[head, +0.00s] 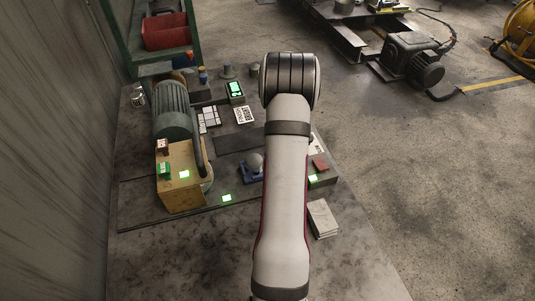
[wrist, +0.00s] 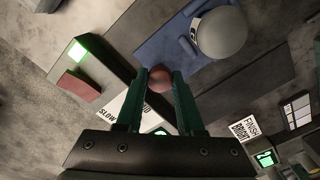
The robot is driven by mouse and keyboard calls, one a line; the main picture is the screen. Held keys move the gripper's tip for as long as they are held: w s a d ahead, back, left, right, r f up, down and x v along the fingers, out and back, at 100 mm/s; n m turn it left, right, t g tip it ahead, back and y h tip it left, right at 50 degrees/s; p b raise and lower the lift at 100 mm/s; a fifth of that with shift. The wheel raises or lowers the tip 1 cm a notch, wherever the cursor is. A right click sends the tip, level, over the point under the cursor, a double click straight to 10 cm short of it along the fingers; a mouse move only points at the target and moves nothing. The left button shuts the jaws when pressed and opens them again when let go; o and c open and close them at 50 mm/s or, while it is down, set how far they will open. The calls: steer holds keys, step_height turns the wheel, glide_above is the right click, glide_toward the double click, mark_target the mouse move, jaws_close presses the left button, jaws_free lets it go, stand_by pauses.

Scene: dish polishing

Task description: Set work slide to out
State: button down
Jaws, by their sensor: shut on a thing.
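The work slide appears to be the blue plate (wrist: 265,75) in the wrist view, carrying a shiny grey domed dish (wrist: 220,32). In the head view the blue plate (head: 252,178) and the grey dome (head: 254,162) sit just left of my arm. My gripper (wrist: 159,82) has its two green fingers around a dull red round knob (wrist: 158,77) near the blue plate's edge, and is shut on it. Whether the knob joins the plate is hidden by the fingers. In the head view my arm covers the gripper and the knob.
A box with a red block (wrist: 76,87) and a green lit display (wrist: 78,50) stands close to the fingers. A white SLOW label (wrist: 118,105) lies beside it. A motor (head: 172,108) and a yellow-brown box (head: 180,195) stand left. A dark flat strip (head: 238,143) lies beyond the plate.

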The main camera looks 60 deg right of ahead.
steer(key=shift+s+d, duration=0.9)
steer(key=shift+d, duration=0.05)
steer(key=c, duration=0.5)
jaws_free()
steer(key=shift+a, duration=0.1)
step_height(320, 180, up, 16)
steer(key=shift+f, duration=0.1)
